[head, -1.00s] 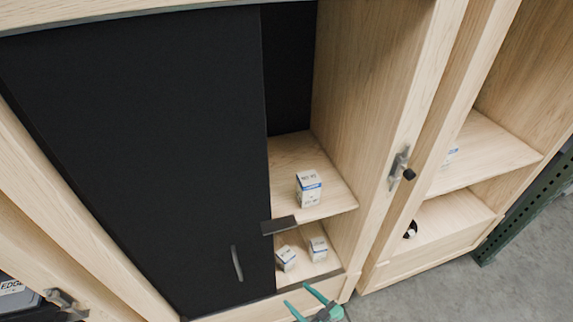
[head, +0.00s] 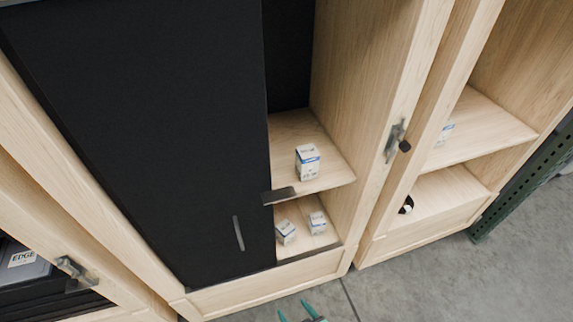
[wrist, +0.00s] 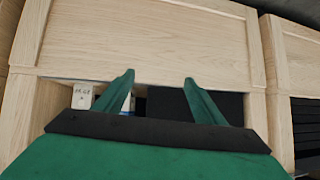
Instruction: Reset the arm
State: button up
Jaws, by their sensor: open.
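My gripper (head: 302,311) shows at the bottom edge of the head view, only its green fingertips in sight, above the floor in front of the cabinet. In the wrist view my gripper (wrist: 158,85) is open, its two green fingers spread with nothing between them. It faces the pale wooden cabinet (wrist: 145,40). A small white box (wrist: 82,97) shows just left of the left finger. The rest of my arm is out of view.
The cabinet has a black sliding door (head: 140,130) covering its left part. One white box (head: 307,161) stands on the upper shelf, two smaller ones (head: 286,231) below. A second cabinet (head: 470,130) stands right. The grey floor (head: 430,285) in front is clear.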

jog(key=s+r+m+t+h, duration=0.1)
jog(key=s+r+m+h, duration=0.2)
jog(key=s, duration=0.4)
jog(key=s+r+h, duration=0.2)
jog(key=s+r, duration=0.3)
jog(key=s, duration=0.2)
jog(key=s+a+r+t, duration=0.1)
jog(key=s+r+t, duration=0.1)
jog(key=r, duration=1)
jog(key=s+a+r+m+t, duration=0.1)
jog(key=s+r+t, duration=0.2)
jog(key=r, duration=0.9)
jog(key=shift+s+a+r+m, duration=0.3)
jog(key=shift+s+a+r, duration=0.1)
jog(key=shift+s, duration=0.05)
